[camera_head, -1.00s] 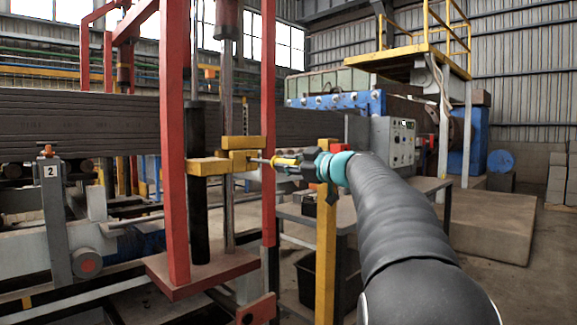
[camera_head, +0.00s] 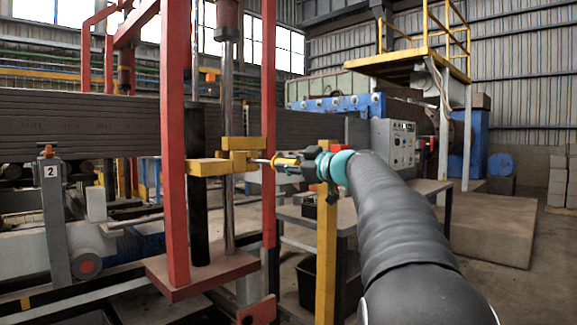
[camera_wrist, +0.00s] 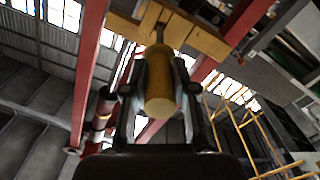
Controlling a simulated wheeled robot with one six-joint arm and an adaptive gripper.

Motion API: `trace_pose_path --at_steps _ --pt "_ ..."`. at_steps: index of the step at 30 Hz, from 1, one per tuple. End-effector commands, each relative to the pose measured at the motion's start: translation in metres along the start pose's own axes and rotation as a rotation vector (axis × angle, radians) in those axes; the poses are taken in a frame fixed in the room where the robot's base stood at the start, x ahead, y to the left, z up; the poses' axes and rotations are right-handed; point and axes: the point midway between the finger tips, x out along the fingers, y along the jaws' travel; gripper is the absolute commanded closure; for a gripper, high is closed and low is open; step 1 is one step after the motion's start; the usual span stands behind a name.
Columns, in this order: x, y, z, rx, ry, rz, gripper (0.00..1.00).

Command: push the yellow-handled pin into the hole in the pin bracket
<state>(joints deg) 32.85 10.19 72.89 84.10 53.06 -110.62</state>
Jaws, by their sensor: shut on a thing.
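The yellow-handled pin (camera_head: 285,163) is level in the head view, with its thin grey shaft pointing left at the pin bracket. My gripper (camera_head: 289,165) is shut on its handle, which also shows between the two fingers in the wrist view (camera_wrist: 160,88). The yellow pin bracket (camera_head: 208,167) is made of blocks by the red frame; it shows at the top of the wrist view (camera_wrist: 195,38). The shaft's tip meets the bracket's near edge in the picture. The hole is hidden, and I cannot tell whether the tip is inside it.
A red upright (camera_head: 268,110) stands close beside the shaft, and another (camera_head: 174,130) is further left. A yellow post (camera_head: 326,255) rises just below my gripper. A grey table (camera_head: 345,213) stands behind the post. Open floor lies to the right.

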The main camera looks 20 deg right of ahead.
Motion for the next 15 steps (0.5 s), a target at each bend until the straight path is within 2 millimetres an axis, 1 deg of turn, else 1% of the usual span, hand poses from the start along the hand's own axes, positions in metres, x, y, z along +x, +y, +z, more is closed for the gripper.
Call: trace_pose_path --at_steps 15 --pt "0.0056 0.0002 -0.0005 0.000 0.001 0.000 1.00"
